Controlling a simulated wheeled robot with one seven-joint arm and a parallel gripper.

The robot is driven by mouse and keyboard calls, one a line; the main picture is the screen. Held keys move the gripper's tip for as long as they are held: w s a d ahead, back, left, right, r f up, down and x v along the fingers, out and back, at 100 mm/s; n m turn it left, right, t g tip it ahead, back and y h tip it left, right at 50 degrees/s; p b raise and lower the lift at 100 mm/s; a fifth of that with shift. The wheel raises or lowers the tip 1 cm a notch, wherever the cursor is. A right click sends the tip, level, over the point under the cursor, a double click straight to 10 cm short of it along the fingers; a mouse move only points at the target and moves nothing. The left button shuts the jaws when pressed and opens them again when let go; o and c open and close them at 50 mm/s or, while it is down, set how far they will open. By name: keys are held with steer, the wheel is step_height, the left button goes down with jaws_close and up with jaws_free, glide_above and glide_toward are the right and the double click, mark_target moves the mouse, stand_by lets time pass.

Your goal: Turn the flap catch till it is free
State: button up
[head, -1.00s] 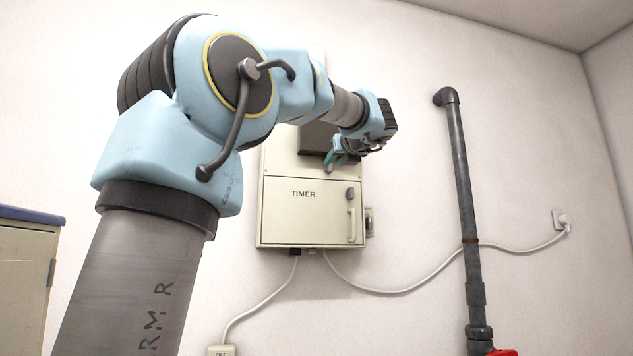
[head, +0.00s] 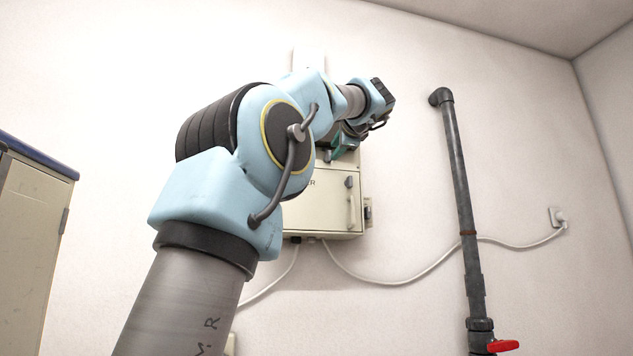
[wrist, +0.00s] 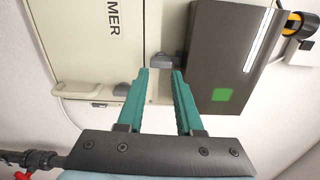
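My gripper (head: 345,148) is in front of the upper part of the cream timer box (head: 325,210). In the wrist view my gripper (wrist: 160,73) has two teal fingers, open with a gap between their tips. A small grey catch-like block (wrist: 160,60) sits at the edge of a dark cover (wrist: 225,70), just beyond that gap. I cannot tell whether the fingers touch it. Another grey catch (wrist: 123,88) is on the flap marked TIMER (wrist: 90,45), beside its pale handle (wrist: 88,92). That catch (head: 349,182) also shows in the head view.
A grey pipe (head: 461,190) with a red valve handle (head: 503,346) stands right of the box. A cable (head: 400,281) runs along the wall to a socket (head: 556,217). A cabinet (head: 30,230) stands at the left. The wall between box and pipe is mostly clear.

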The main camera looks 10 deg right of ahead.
mark_target(330, 154)
stand_by(0.3)
steer(key=shift+w+a+r+p, duration=0.1)
steer(key=shift+w+a+p, duration=0.05)
steer(key=shift+w+p, duration=0.55)
steer(key=shift+w+a+r+p, duration=0.1)
steer(key=shift+w+p, duration=0.25)
steer(key=shift+w, duration=0.55)
